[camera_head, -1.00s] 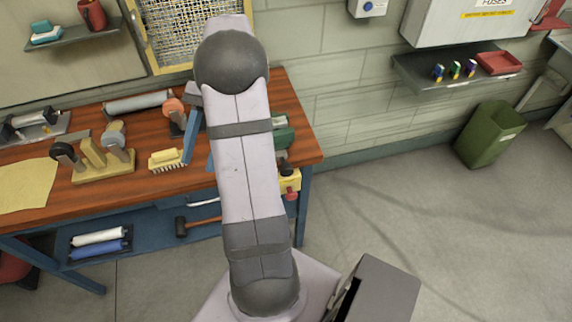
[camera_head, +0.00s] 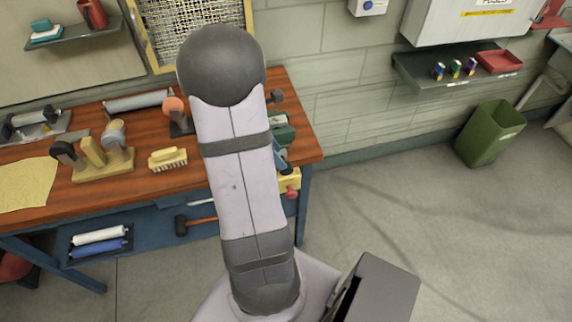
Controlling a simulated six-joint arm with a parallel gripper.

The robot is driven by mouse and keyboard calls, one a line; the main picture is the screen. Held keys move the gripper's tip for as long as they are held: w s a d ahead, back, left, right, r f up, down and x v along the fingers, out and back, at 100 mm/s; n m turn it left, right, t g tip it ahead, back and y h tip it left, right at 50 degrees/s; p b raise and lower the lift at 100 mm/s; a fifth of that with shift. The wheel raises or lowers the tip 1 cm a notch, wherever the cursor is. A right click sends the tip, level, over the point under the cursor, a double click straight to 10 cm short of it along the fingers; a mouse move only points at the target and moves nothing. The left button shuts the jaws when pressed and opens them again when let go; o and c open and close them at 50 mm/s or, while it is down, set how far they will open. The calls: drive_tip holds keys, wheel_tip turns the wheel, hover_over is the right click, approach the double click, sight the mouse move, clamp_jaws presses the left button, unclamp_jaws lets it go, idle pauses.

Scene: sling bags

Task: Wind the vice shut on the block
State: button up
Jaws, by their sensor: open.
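The green vice (camera_head: 284,132) stands at the right end of the wooden workbench. Its left part is hidden behind my arm. A yellow part (camera_head: 291,180) with a red knob (camera_head: 291,190) sits at the bench's front right edge, just below the vice. I cannot tell whether these belong to the vice. The block cannot be made out. My gripper's fingers are hidden behind the arm.
On the workbench (camera_head: 35,219) lie a yellow-handled brush (camera_head: 168,158), a wooden rack of tools (camera_head: 104,172), a grey roll (camera_head: 138,102) and a yellow sheet (camera_head: 25,184). A hammer (camera_head: 190,222) hangs below. The floor to the right is clear up to a green bin (camera_head: 490,133).

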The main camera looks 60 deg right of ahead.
drive_tip(key=shift+p+x, duration=0.45)
drive_tip(key=shift+x, duration=3.25)
drive_tip(key=shift+c, duration=0.6)
drive_tip(key=shift+r, duration=0.1)
clamp_jaws()
